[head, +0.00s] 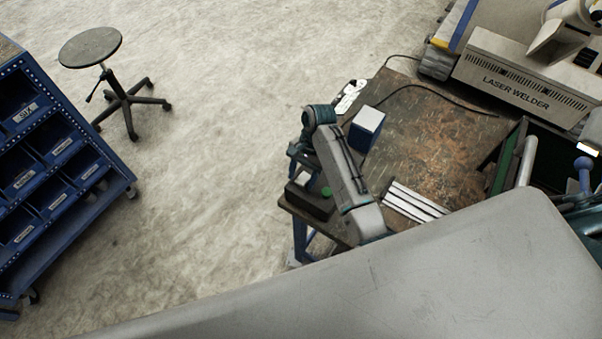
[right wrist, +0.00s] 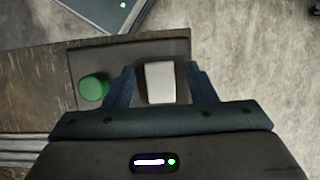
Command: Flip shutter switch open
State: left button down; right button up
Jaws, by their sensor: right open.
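A dark control box (head: 311,203) sits on the near left corner of the workbench. The right wrist view shows its flat face (right wrist: 125,52) close up, with a round green button (right wrist: 93,88) and a pale, block-shaped switch (right wrist: 160,82). The green button also shows in the head view (head: 326,191). My right gripper (right wrist: 161,78) is open, with one blue finger on each side of the pale switch. Contact between fingers and switch cannot be told. In the head view the right gripper (head: 301,162) is over the box, partly hidden by its arm. My left gripper is not in view.
On the workbench (head: 430,135) are a blue-and-white box (head: 366,128), pale strips (head: 415,202), a black cable and a laser welder (head: 520,80). A stool (head: 91,47) and a blue bin rack (head: 60,170) stand left. The floor between is clear.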

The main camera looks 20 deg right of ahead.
jog(key=c, duration=1)
jog(key=shift+s+a+f+t+h, duration=0.1)
jog(key=shift+s+a+t+h, duration=0.05)
jog(key=shift+t+h, duration=0.35)
jog(key=shift+s+a+t+h, duration=0.1)
jog(key=shift+a+t+h, duration=0.05)
jog(key=shift+t+h, duration=0.3)
jog(key=shift+s+a+t+h, duration=0.1)
jog(key=shift+t+h, duration=0.25)
jog(key=shift+h, duration=0.3)
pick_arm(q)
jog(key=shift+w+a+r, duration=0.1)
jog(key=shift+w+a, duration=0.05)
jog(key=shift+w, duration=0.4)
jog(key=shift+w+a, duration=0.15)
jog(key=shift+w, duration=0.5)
pick_arm(e)
jog(key=o, duration=1)
